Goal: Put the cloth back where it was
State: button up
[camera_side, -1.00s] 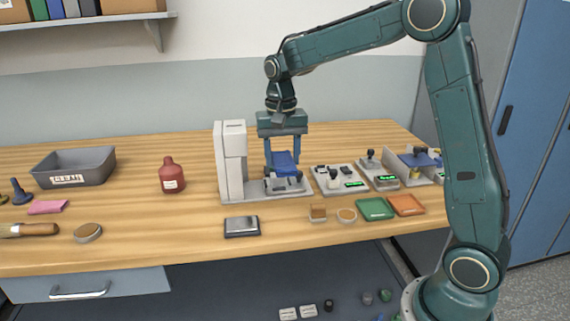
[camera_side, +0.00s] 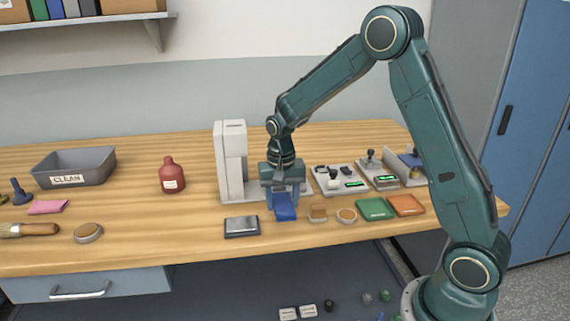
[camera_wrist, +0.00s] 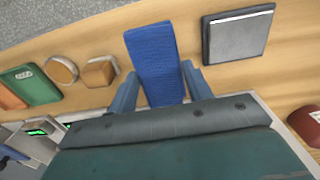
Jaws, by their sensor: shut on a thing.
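The blue cloth (camera_side: 285,207) hangs from my gripper (camera_side: 287,200) in the side view, in front of the white press-like stand. In the wrist view the cloth (camera_wrist: 153,60) lies between the two fingers of my gripper (camera_wrist: 158,92), and its far part reaches past the fingertips over bare wood. My gripper is shut on it. The cloth is low over the table, between the dark tablet-like block and the small brown block. I cannot tell whether its lower end touches the wood.
The dark block (camera_side: 242,227) is left of the cloth, and the brown block (camera_side: 317,213) is to its right. Green (camera_side: 375,208) and orange (camera_side: 406,204) pads lie further right. The white stand (camera_side: 231,165) rises just behind my gripper. Bare table lies toward the front edge.

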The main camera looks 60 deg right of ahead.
aim_at(282, 222)
jog(key=shift+f, duration=2.1)
jog(key=shift+f, duration=0.15)
jog(key=o, duration=0.9)
jog(key=shift+o, duration=0.2)
notch_tip(282, 222, up, 12)
jog(key=shift+w, duration=0.1)
jog(key=shift+r, duration=0.2)
jog(key=shift+a+r, duration=0.1)
